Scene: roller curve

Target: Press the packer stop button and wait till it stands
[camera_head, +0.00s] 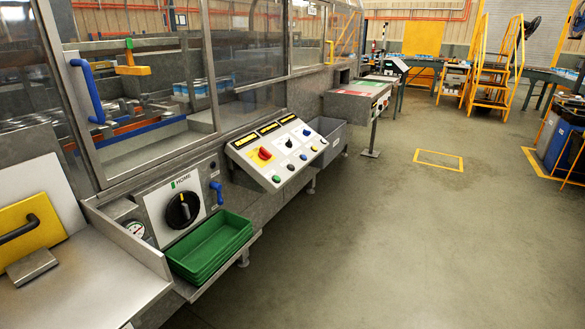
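A sloped control panel (247,164) is fixed to the front of the machine near the middle of the camera_head view. It carries a red knob on a yellow plate (264,154), and several smaller black, white, blue and green buttons or switches. Dark labels with yellow lettering run along its top edge, too small to read. I cannot tell which control is the packer stop button. Neither of my grippers is in view.
Left of the panel are a black HOME dial (183,209), green trays (211,250) and glazed machine doors with a blue handle (88,91). A grey bin (330,142) stands right of the panel. The floor (390,240) in front is clear.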

